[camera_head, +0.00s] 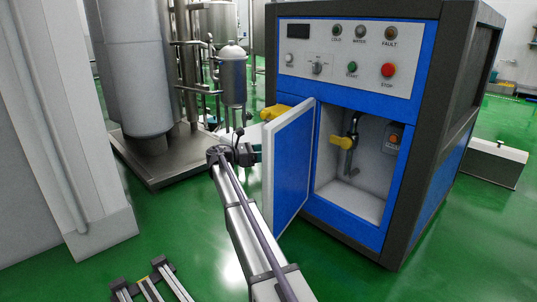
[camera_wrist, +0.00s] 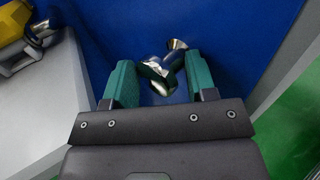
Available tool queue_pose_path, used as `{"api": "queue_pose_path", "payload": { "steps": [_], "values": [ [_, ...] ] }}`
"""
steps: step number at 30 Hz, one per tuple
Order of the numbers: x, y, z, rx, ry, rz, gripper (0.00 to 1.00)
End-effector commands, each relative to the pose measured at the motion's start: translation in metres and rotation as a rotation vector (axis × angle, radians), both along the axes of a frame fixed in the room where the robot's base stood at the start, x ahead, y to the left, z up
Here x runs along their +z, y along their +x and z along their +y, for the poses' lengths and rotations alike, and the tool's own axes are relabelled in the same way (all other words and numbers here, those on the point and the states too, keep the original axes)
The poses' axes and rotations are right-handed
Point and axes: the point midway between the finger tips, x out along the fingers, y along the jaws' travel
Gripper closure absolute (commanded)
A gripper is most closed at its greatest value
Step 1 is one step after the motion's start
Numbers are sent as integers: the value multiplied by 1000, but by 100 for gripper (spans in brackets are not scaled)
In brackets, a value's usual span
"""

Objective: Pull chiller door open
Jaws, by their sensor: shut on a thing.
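The chiller (camera_head: 344,92) is a blue and dark grey cabinet with a control panel on its upper front. Its door (camera_head: 291,168) stands wide open, swung out to the left, and the white inside shows. My gripper (camera_head: 250,155) is at the far, left side of the door in the head view, its fingertips partly hidden by the door's edge. In the wrist view, the gripper's green fingers (camera_wrist: 160,84) are on both sides of a shiny metal handle (camera_wrist: 158,72) on the blue door face (camera_wrist: 235,45). The gripper is shut on this handle.
Inside the chiller are a yellow-handled valve (camera_head: 344,142) and a grey box with a red button (camera_head: 393,138). Steel tanks and pipes (camera_head: 232,80) stand behind on the left. A grey column (camera_head: 80,120) is at far left.

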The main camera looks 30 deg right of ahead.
Motion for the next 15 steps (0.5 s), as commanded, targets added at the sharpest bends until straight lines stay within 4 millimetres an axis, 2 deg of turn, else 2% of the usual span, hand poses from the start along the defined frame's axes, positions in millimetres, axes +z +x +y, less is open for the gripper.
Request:
{"api": "queue_pose_path", "payload": {
  "steps": [1, 3, 15],
  "values": [
    [2, 8, -7, 8, -5, 1, 91],
    [2, 11, -6, 7, -6, 2, 91],
    [3, 15, -6, 6, -9, 3, 92]
  ]
}}
